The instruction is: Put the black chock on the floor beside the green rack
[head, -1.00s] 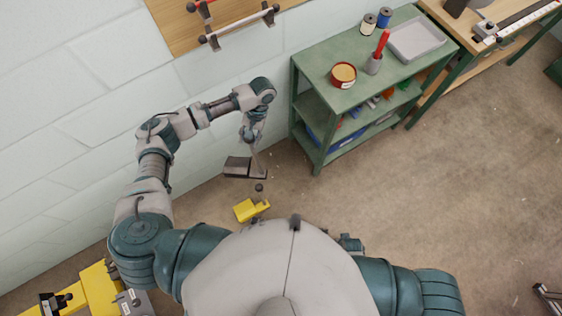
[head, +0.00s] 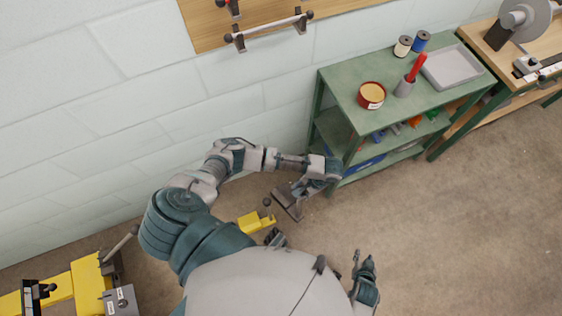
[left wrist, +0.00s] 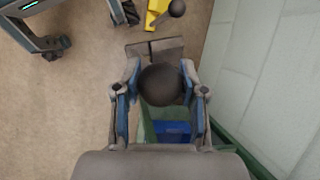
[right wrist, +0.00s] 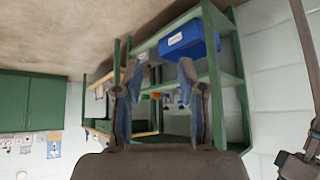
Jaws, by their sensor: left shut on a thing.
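The black chock (head: 287,203) is a dark wedge with a round knob, left of the green rack's near-left corner in the head view. My left gripper (head: 300,187) is shut on it. In the left wrist view its dark knob (left wrist: 160,85) sits between the left fingers (left wrist: 161,95), and its flat body (left wrist: 155,47) shows beyond. I cannot tell whether it touches the floor. The green rack (head: 345,120) stands against the wall; its frame also shows in the right wrist view (right wrist: 228,95). My right gripper (head: 363,259) is open and empty, low beside my body.
A yellow block (head: 250,222) with a dark knob is on the floor left of the chock. The rack carries a red tin (head: 371,96), spools and a grey tray (head: 452,67). A wooden bench (head: 530,85) stands to its right. The floor (head: 450,220) in front is clear.

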